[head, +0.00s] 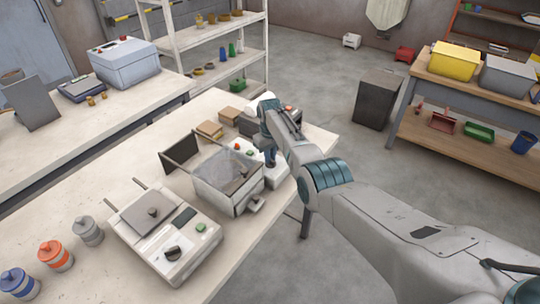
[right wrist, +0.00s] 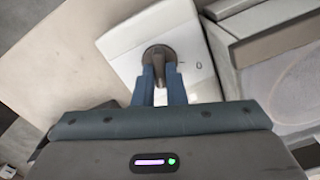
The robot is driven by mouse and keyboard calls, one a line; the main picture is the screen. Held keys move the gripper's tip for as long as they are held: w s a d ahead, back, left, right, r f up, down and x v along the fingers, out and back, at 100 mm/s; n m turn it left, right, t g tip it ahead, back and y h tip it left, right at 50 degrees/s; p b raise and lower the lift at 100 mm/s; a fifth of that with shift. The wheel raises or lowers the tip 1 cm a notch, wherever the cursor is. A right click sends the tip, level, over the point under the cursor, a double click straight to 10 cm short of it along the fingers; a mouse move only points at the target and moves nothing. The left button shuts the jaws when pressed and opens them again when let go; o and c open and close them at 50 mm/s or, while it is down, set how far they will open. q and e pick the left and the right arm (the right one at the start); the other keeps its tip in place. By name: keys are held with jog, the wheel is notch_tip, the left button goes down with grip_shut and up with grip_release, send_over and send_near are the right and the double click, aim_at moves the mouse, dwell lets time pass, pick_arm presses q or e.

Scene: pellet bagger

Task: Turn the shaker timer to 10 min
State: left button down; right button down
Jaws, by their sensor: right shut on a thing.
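My right gripper (head: 270,160) reaches down at the right side of the table, next to a grey open-topped box. In the right wrist view the two blue fingers (right wrist: 160,88) are closed around a dark round timer knob (right wrist: 159,56) with a raised grip bar. The knob sits on a white panel (right wrist: 118,42). A small "0" mark shows to the right of the knob; other marks and the 10 min position cannot be read. In the head view my gripper and arm hide the knob. My left gripper is not in view.
The grey open-topped box (head: 213,187) stands just left of my gripper. A white unit with a dark knob (head: 173,252) is at the front. Several lidded jars (head: 55,254) stand at the left. Small brown boxes (head: 210,130) lie behind. The table's right edge is close to my arm.

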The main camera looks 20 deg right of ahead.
jog(key=m, duration=0.3)
jog(key=shift+w+d+r+m, duration=0.1)
jog(key=shift+r+m, duration=0.05)
jog(key=shift+m, duration=0.15)
jog(key=shift+d+m+p, duration=0.1)
jog(key=shift+m+p, duration=0.25)
jog(key=shift+m, duration=1.55)
jog(key=c, duration=1.5)
grip_release()
jog(key=shift+r, duration=0.55)
notch_tip(320, 180, up, 10)
jog(key=shift+f+b, duration=0.2)
jog(key=shift+b, duration=0.85)
